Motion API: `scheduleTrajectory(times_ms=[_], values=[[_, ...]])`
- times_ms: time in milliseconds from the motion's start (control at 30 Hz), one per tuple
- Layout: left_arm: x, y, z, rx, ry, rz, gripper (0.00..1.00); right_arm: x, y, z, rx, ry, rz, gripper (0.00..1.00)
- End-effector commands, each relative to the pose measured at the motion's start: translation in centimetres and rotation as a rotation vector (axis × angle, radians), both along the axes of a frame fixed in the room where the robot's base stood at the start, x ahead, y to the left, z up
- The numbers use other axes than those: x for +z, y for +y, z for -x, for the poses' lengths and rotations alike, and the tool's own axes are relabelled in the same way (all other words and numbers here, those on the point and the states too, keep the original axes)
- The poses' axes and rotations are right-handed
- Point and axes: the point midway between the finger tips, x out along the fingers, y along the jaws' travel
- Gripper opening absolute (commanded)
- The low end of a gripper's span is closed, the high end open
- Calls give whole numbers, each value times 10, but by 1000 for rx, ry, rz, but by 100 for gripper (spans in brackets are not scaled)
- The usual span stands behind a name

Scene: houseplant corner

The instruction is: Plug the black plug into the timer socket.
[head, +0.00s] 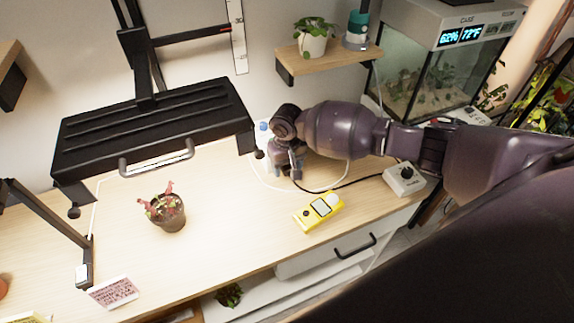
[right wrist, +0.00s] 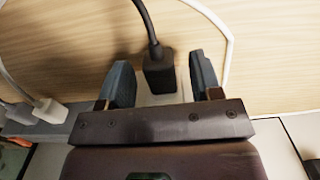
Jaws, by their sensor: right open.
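The black plug (right wrist: 160,75) shows in the right wrist view between the two fingers of my right gripper (right wrist: 160,82), its black cable (right wrist: 146,22) rising from it. The fingers are open, with a gap on each side of the plug. A pale block (right wrist: 186,92) shows just behind and below the plug; I cannot tell whether the plug is seated in it. In the head view my right gripper (head: 290,168) is low over the desk, and my wrist hides the plug. A black cable runs from there to a grey-white box with a dial (head: 405,178).
White plugs (right wrist: 50,110) with cords lie to the left in the right wrist view. On the desk are a yellow meter (head: 318,212), a potted red plant (head: 165,212) and a pink note (head: 113,291). A black lamp (head: 155,130) overhangs the desk's left half.

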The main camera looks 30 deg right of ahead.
Motion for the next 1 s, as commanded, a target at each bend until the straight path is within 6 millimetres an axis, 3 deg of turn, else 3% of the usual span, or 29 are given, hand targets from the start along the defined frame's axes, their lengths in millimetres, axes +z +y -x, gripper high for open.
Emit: scheduleTrajectory(times_ms=[267,700,1000], values=[[2,0,3,2,4,0,0,16,-1,-1,-1,-2,-1,59],[11,1,4,3,3,1,0,91,0,0,1,-2,0,59],[14,0,0,1,-3,0,0,108,0,0,0,-1,0,59]])
